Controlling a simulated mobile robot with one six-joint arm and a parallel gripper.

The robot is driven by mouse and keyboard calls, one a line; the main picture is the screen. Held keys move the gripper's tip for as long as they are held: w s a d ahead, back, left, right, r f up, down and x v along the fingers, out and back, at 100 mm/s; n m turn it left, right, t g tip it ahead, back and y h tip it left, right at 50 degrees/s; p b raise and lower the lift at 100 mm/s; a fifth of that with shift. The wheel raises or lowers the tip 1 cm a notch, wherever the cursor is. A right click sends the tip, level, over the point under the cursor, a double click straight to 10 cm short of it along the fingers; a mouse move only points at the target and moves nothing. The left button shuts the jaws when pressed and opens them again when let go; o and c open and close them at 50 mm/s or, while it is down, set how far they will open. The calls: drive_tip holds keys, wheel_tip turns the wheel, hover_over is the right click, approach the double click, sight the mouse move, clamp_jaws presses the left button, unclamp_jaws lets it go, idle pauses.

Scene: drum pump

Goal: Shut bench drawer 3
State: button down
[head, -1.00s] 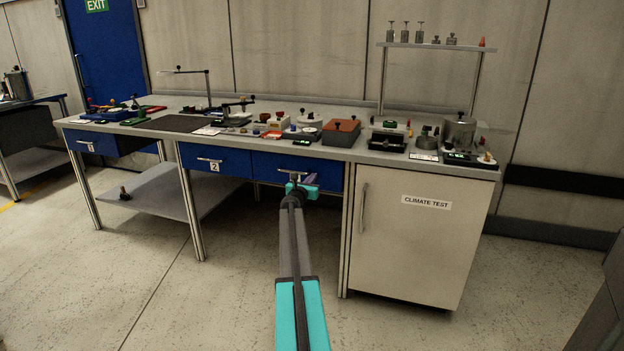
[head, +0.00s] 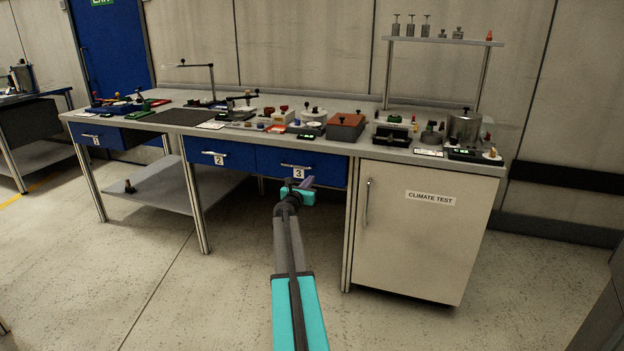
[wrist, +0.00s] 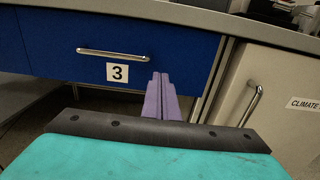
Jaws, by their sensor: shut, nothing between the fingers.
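Bench drawer 3 (head: 325,168) has a blue front with a metal bar handle (head: 297,167) and a white label "3" (head: 298,173). Its front looks level with the front of drawer 2 (head: 208,154) beside it. The drawer front fills the upper left of the wrist view (wrist: 185,55), with the handle (wrist: 112,53) above the label. My gripper (head: 308,182) is shut and empty, in front of the lower part of the drawer. In the wrist view its purple fingers (wrist: 161,84) point toward the drawer's lower right; I cannot tell whether they touch it.
A white cabinet (head: 415,250) marked "CLIMATE TEST" stands right of the drawer, with a vertical handle (head: 367,203). The bench top (head: 270,102) carries several instruments. A low shelf (head: 160,193) is under the left part. Open floor lies in front.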

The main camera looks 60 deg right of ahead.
drive_tip(key=shift+v, duration=2.7)
